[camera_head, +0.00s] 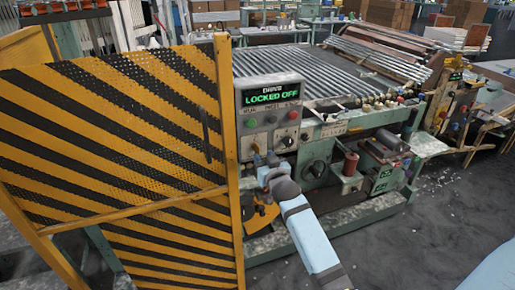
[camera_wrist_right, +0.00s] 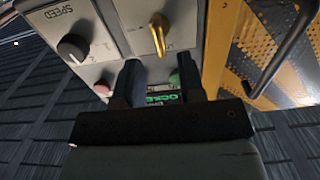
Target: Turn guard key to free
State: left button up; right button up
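The guard key (camera_wrist_right: 158,34) is gold and stands on the grey control panel (camera_wrist_right: 120,20), upright in the right wrist view. It lies just beyond the fingertips, in line with the gap between them, and no finger is seen closed on it. My right gripper (camera_wrist_right: 158,68) is open, its two dark fingers apart. In the head view my right gripper (camera_head: 263,162) is at the lower part of the panel. A green-lit display (camera_head: 270,95) above it reads "LOCKED OFF". My left gripper is not in view.
A yellow and black striped guard door (camera_head: 120,140) stands close left of the panel. A dark speed knob (camera_wrist_right: 73,46), a red button (camera_wrist_right: 102,88) and a green button (camera_wrist_right: 174,77) are near the key. A roller bed (camera_head: 300,65) lies behind. Open floor (camera_head: 420,230) is at right.

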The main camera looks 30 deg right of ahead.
aim_at(259, 151)
jog(key=x, duration=0.6)
jog(key=shift+a, duration=0.1)
jog(key=shift+c, duration=0.4)
jog(key=c, duration=0.5)
